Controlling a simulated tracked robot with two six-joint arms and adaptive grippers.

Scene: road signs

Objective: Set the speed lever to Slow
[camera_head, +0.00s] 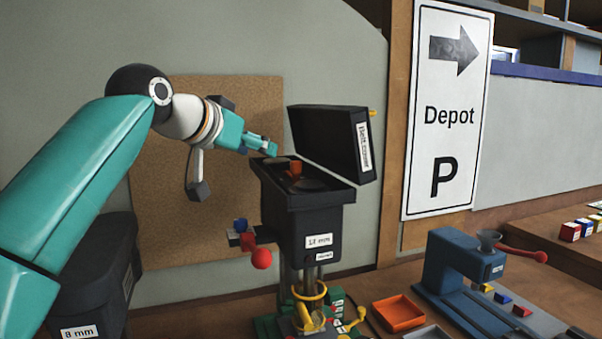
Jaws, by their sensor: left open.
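A dark drill press head (318,222) labelled "12 mm" stands in the middle. Its belt cover (328,142) is tilted up, and the top housing is open with a small orange-red part (295,168) inside. A lever with a red ball knob (261,258) sticks out at the left side, beside small blue and red pieces (241,234). I cannot tell which of these parts is the speed lever, and no "Slow" mark is readable. My left gripper (273,149) is open and empty, just above the housing's left rear edge, left of the cover. My right gripper is out of view.
A dark machine (95,270) labelled "8 mm" stands at the left, partly behind my left arm. An orange tray (398,313) and a blue press with a red handle (462,262) are at the right. A Depot sign (447,115) hangs behind.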

